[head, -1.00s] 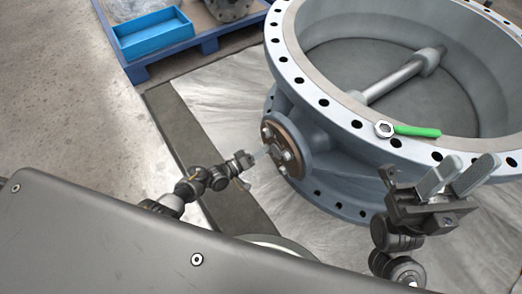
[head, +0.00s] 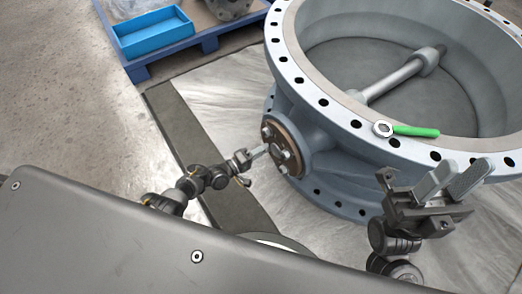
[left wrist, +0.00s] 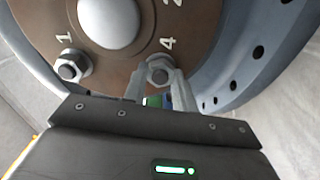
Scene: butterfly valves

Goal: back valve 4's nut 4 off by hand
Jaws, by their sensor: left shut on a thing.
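Valve 4 is the big grey-blue butterfly valve (head: 345,150) lying flat, with a round brown cover plate (head: 290,146) on its side. In the left wrist view the plate (left wrist: 125,45) has stamped numbers and a pale central boss. Nut 4 (left wrist: 159,70) sits on its stud just below the number 4. My left gripper (head: 264,149) reaches the plate from the left. In the left wrist view its fingers (left wrist: 158,84) are shut on nut 4, one on each side. My right gripper (head: 452,178) is open and empty, raised in front of the valve's rim.
Another nut (left wrist: 72,66) sits by the number 1. A green-handled ring wrench (head: 412,131) lies on the valve's upper flange. A blue tray (head: 152,34) stands on a blue pallet at the back left.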

